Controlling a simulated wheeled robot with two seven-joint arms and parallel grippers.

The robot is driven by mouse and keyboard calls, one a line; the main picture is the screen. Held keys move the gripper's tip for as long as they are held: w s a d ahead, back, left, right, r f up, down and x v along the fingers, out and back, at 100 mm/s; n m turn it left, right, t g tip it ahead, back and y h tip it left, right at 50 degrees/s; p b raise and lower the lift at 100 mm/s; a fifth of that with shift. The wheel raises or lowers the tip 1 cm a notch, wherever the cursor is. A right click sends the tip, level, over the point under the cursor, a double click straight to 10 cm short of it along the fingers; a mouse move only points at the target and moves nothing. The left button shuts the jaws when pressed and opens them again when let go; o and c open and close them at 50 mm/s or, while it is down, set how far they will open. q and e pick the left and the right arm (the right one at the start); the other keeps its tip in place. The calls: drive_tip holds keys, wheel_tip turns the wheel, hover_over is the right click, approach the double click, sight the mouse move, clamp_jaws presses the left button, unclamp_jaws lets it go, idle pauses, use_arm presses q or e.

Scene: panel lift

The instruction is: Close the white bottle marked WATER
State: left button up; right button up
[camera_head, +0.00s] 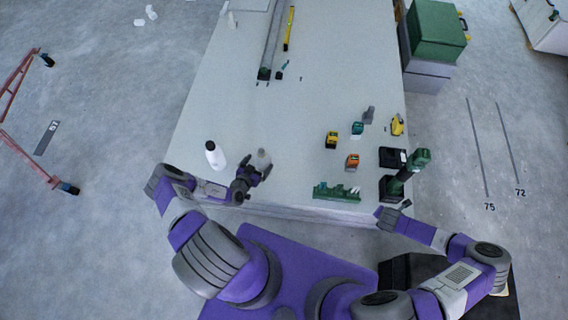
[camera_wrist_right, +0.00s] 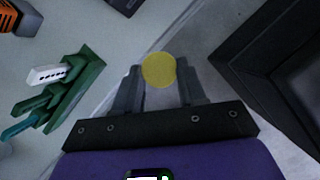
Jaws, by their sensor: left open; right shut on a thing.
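A white bottle (camera_head: 216,159) stands upright near the table's front left, with a dark top. A second, greyish bottle (camera_head: 263,157) stands to its right. No marking is readable on either. My left gripper (camera_head: 258,167) is open just at the front of the greyish bottle; whether it touches it I cannot tell. My right gripper (camera_wrist_right: 160,82) is shut on a round yellow disc, which looks like a cap (camera_wrist_right: 159,70). In the head view the right gripper (camera_head: 394,213) is small, at the table's front right edge, and the cap does not show clearly.
A green rack (camera_head: 336,192) with several small items lies at the table's front edge. Dark bins and a green tool (camera_head: 409,169) stand at the right edge, with yellow and orange tools (camera_head: 352,162) beside them. The table's middle (camera_head: 260,110) is clear.

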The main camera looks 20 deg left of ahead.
sight(262, 153)
use_arm(q)
drive_tip(key=b+x, duration=0.1)
drive_tip(key=x, duration=0.3)
drive_tip(key=shift+d+f, duration=0.1)
drive_tip(key=shift+d, duration=0.05)
use_arm(e)
drive_tip(key=shift+f, duration=0.85)
use_arm(q)
drive_tip(key=shift+c, duration=0.2)
drive_tip(key=c, duration=1.8)
drive_tip(key=shift+o, duration=0.2)
use_arm(e)
drive_tip(key=shift+r, duration=0.1)
